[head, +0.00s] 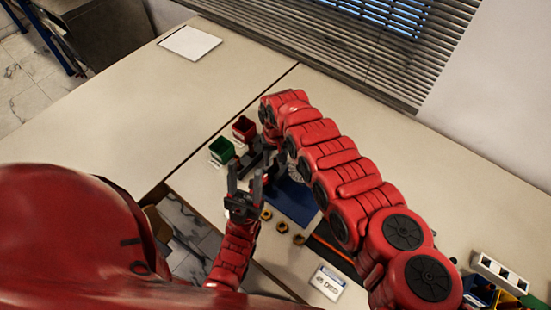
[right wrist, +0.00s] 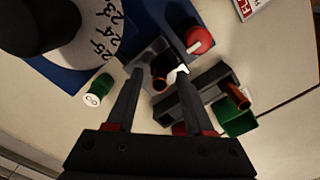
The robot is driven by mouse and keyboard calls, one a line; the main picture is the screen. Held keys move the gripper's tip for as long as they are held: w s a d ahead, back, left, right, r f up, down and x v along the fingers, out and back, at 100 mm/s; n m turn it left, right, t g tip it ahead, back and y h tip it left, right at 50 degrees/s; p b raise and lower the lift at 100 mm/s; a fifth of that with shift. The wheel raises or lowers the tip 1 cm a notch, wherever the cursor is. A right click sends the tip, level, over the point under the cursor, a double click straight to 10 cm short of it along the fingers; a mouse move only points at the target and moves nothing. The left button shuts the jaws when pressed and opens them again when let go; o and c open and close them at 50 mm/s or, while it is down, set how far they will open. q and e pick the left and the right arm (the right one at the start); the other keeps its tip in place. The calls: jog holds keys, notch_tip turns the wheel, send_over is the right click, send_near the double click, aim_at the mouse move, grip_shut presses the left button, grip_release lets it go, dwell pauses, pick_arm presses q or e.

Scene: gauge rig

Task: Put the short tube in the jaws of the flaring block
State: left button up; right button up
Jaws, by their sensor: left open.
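In the right wrist view, a grey and black block (right wrist: 146,56), which looks like the flaring block, lies beyond my right gripper (right wrist: 159,76). A short copper-coloured tube piece (right wrist: 160,82) shows at this block, between my fingertips in the picture; I cannot tell whether it sits in the jaws. My right gripper's fingers are apart. A second copper-coloured tube end (right wrist: 238,96) shows beside dark parallel bars (right wrist: 205,97) to the right. In the head view, my left gripper (head: 245,180) is open near the bins; the right gripper is mostly hidden by its arm.
A green bin (head: 222,150) and a red bin (head: 244,129) stand left of the blue mat (head: 295,203). Several brass nuts (head: 282,227) lie in front. A numbered dial (right wrist: 95,45), a red knob (right wrist: 199,39) and a green cylinder (right wrist: 100,86) are close to my right gripper.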

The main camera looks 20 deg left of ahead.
jog(key=shift+r+p, duration=0.85)
jog(key=shift+p, duration=0.05)
jog(key=shift+r, duration=0.4)
notch_tip(320, 180, up, 11)
jog(key=b, duration=0.2)
jog(key=shift+f+b, duration=0.15)
jog(key=shift+b, duration=0.2)
